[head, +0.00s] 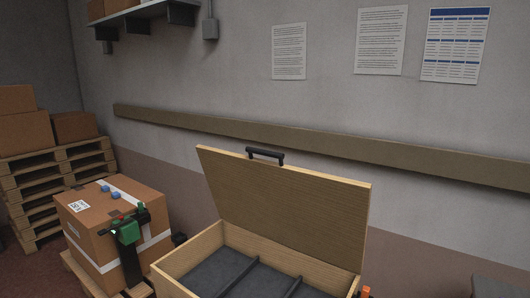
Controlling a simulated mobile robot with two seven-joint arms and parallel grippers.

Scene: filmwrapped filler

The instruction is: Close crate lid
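A wooden crate (201,245) stands at the bottom centre of the head view, cut off by the lower edge. Its dark grey inside (222,270) is split by thin dark dividers, and I see nothing lying in it. The crate's wooden lid (290,205) is open. It stands up from the rear edge and leans back a little toward the wall. A black handle (265,153) sits on its upper edge. Neither of my grippers can be made out in this view.
A taped cardboard box (92,245) stands left of the crate, with blue pieces on top and a green-and-black device (127,232) at its front. Stacked pallets (60,168) with boxes stand far left. A small orange part (365,291) shows beside the crate's right side. A wall rail (330,146) runs behind.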

